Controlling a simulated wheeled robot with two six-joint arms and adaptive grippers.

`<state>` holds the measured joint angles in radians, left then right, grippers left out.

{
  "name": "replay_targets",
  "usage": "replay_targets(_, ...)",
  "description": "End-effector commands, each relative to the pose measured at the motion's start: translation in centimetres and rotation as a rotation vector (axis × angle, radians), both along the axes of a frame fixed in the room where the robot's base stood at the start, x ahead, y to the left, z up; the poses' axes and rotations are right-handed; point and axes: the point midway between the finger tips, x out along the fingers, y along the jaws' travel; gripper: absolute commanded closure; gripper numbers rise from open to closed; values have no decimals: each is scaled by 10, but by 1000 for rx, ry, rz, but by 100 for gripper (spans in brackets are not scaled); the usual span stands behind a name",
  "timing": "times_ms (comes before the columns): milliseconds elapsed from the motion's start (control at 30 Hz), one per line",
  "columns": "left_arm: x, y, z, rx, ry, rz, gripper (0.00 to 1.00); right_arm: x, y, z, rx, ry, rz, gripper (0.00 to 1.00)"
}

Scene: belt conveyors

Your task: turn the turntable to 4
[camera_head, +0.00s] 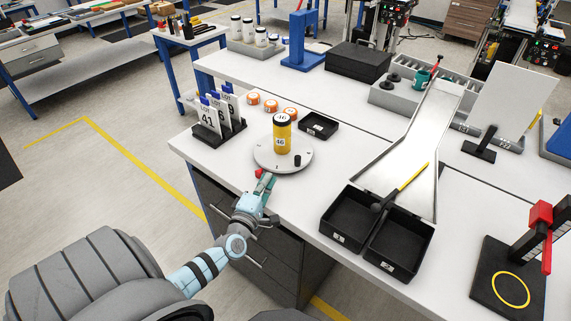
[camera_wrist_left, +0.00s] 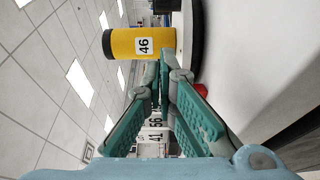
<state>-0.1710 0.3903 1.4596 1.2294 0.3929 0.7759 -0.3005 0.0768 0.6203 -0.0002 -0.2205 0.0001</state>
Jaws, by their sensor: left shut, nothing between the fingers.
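The turntable (camera_head: 268,160) is a round pale disc on the white bench, with small marks near its rim and a short black peg (camera_head: 297,160) on its right side. A yellow canister (camera_head: 282,139) with a black lid and the number 46 stands upright on it. In the left wrist view the yellow canister (camera_wrist_left: 143,44) appears sideways. A red piece (camera_head: 259,173) sits at the disc's near edge. My left gripper (camera_head: 265,181) is shut and empty, just in front of the disc's near edge; I cannot tell whether it touches. My right gripper is not in view.
A black holder with LOT cards (camera_head: 209,117) stands left of the turntable. Orange-lidded pots (camera_head: 271,105) and a small black tray (camera_head: 319,125) are behind it. Two black bins (camera_head: 399,244) and a metal chute (camera_head: 436,117) lie to the right.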

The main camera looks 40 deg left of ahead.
Motion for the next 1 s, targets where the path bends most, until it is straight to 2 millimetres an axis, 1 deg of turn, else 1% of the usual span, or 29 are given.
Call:
replay_targets(33, 11, 4, -1, 0, -3, 1, 100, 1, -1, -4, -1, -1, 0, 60)
replay_targets(233, 52, 18, -3, -3, -3, 2, 100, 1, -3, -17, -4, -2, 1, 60)
replay_targets(300, 63, 11, -1, -6, -3, 1, 100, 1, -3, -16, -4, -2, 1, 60)
replay_targets(433, 79, 3, -1, -5, -4, 1, 100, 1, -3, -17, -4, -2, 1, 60)
replay_targets(600, 86, -1, 0, -4, -3, 1, 100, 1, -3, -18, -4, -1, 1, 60)
replay_targets(1000, 86, -2, 0, -5, -3, 4, 100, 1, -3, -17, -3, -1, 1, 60)
